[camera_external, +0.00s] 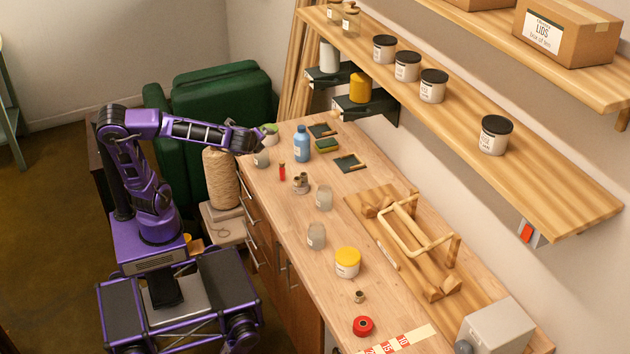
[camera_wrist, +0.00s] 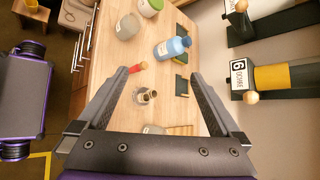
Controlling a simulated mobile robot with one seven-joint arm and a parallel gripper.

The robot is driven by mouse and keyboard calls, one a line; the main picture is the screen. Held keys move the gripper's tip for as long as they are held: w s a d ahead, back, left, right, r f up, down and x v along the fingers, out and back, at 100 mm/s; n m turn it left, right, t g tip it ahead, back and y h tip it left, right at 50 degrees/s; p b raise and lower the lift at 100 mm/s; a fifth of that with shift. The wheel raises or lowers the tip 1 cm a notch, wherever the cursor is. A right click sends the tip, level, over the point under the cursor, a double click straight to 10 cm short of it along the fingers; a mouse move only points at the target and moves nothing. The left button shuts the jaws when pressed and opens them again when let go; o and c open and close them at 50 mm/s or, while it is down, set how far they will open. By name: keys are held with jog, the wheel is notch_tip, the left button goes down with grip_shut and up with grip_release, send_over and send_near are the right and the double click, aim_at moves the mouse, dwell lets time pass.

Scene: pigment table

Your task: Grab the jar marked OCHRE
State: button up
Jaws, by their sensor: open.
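A yellow cylinder (camera_external: 360,88) stands on a black wall-mounted holder (camera_external: 365,109) under the lower shelf. In the wrist view the yellow cylinder (camera_wrist: 275,77) is at the right, and the label on its holder's front (camera_wrist: 239,78) reads "6 OCHRE", beside a wooden knob (camera_wrist: 251,97). I cannot read lettering on the cylinder itself. My gripper (camera_external: 257,139) is above the table's far left end, left of and apart from the holder. In the wrist view my gripper (camera_wrist: 158,74) is open, with nothing held between its fingers.
Below stand a blue bottle (camera_external: 302,145), a red item (camera_external: 282,171), metal fittings (camera_external: 301,184), clear jars (camera_external: 324,198) and a yellow-lidded jar (camera_external: 347,262). A white cylinder (camera_external: 329,56) stands on a neighbouring holder. The shelf (camera_external: 465,130) overhangs, carrying black-lidded jars (camera_external: 433,86).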

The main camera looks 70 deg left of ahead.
jog(key=w+d+m+t+b, duration=0.1)
jog(key=w+d+m+t, duration=0.25)
jog(key=w+m, duration=0.4)
jog(key=n+g+h+p, duration=0.2)
jog(key=n+h, duration=1.1)
jog(key=n, duration=0.4)
send_near(325, 231)
jog(key=f, duration=0.1)
jog(key=s+f, duration=0.1)
jog(key=f, duration=0.1)
jog(key=shift+s+d+f+t, duration=0.1)
jog(key=shift+s+d+t, duration=0.15)
jog(key=shift+s, duration=0.1)
jog(key=shift+w+d+f+n+t, duration=0.4)
jog(key=shift+w+f+n+t, duration=0.2)
jog(key=shift+f+n+t, duration=0.3)
jog(key=shift+w+a+n+t, duration=0.3)
jog(key=shift+n+t, duration=0.15)
jog(key=shift+t, duration=0.45)
jog(key=shift+t+y+b, duration=0.3)
jog(key=shift+t, duration=0.1)
jog(key=x, duration=0.7)
jog(key=shift+w+d, duration=0.1)
jog(key=shift+w, duration=0.15)
jog(key=c, duration=1.4)
